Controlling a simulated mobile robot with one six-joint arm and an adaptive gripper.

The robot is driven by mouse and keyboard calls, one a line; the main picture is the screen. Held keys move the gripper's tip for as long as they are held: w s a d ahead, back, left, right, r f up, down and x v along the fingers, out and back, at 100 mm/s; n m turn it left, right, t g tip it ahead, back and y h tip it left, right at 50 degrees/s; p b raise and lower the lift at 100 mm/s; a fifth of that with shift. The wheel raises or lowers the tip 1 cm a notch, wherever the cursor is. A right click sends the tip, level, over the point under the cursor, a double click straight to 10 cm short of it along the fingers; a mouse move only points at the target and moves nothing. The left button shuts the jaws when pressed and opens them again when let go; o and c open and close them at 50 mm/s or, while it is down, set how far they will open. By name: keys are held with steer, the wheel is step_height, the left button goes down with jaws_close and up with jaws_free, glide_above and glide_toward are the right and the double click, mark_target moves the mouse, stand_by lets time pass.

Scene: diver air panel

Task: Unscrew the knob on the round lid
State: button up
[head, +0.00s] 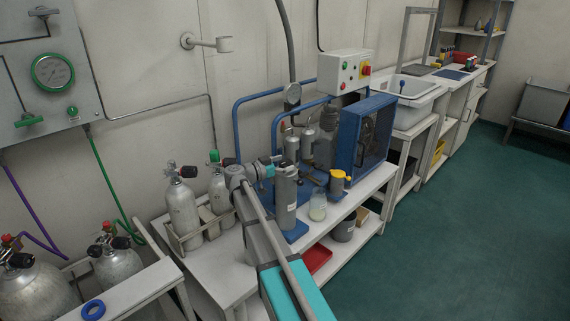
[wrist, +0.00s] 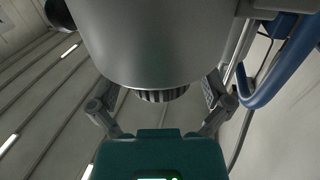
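A tall grey cylinder (head: 286,205) stands on the blue base of the compressor in the head view. My gripper (head: 276,167) is at its top end, where the lid and knob are too small and covered to make out. In the wrist view a large smooth grey round body (wrist: 155,45) fills the upper middle. A dark ribbed knob (wrist: 163,95) shows past its curved edge. My gripper (wrist: 160,102) is open, with one finger on each side of the knob and gaps between. I cannot tell how deep the fingers reach.
The compressor with its blue guard (head: 375,135) and blue pipes stands behind. A yellow-topped pot (head: 339,182) and a jar (head: 318,206) stand right of the cylinder. Grey gas bottles (head: 182,205) stand to the left. The green floor (head: 460,220) is clear.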

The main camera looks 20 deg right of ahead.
steer(key=c, duration=0.9)
steer(key=shift+c, duration=0.2)
